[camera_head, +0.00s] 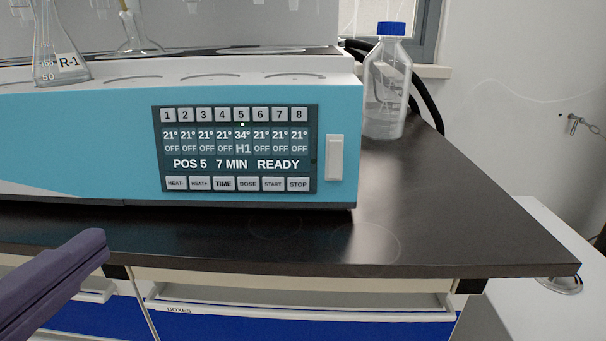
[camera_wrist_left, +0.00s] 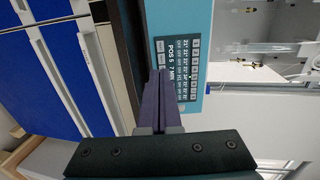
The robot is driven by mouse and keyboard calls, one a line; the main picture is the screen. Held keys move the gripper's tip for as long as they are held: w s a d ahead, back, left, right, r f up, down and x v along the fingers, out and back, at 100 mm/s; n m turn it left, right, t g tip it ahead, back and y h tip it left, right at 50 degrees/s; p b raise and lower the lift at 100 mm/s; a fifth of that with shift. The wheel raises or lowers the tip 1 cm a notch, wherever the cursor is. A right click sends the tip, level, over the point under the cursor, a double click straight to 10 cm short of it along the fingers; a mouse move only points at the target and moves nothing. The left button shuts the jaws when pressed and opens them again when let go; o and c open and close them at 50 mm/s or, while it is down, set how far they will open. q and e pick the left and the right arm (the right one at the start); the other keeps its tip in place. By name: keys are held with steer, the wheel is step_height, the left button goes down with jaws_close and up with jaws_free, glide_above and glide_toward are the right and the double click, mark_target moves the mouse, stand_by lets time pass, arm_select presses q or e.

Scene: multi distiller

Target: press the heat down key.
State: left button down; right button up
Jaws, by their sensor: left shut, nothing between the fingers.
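The heat down key (camera_head: 176,183), marked HEAT-, is the leftmost key in the bottom row of the distiller's panel (camera_head: 239,149). In the left wrist view the panel appears turned sideways, with the heat down key (camera_wrist_left: 160,46) at its upper left corner. The display reads POS 5, 7 MIN, READY, with 34° and H1 under 5. My left gripper (camera_head: 100,240) is shut and empty, below and left of the key in the head view, apart from it. In the left wrist view its purple fingers (camera_wrist_left: 157,75) overlap part of the panel. My right gripper is not in view.
The blue distiller (camera_head: 90,135) stands on a dark bench (camera_head: 450,225). A white rocker switch (camera_head: 335,158) is right of the panel. Flask R-1 (camera_head: 50,50) stands on top, and a blue-capped bottle (camera_head: 387,85) behind right. Bench space in front is clear.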

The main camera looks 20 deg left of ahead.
mark_target(175, 190)
arm_select(q)
steer(key=p+x, duration=0.1)
steer(key=x, duration=1.2)
steer(key=shift+w, duration=0.2)
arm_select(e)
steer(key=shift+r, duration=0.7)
arm_select(q)
steer(key=shift+w+a, duration=0.15)
steer(key=shift+w, duration=0.1)
steer(key=shift+w+a+f, duration=0.1)
steer(key=shift+f, duration=0.45)
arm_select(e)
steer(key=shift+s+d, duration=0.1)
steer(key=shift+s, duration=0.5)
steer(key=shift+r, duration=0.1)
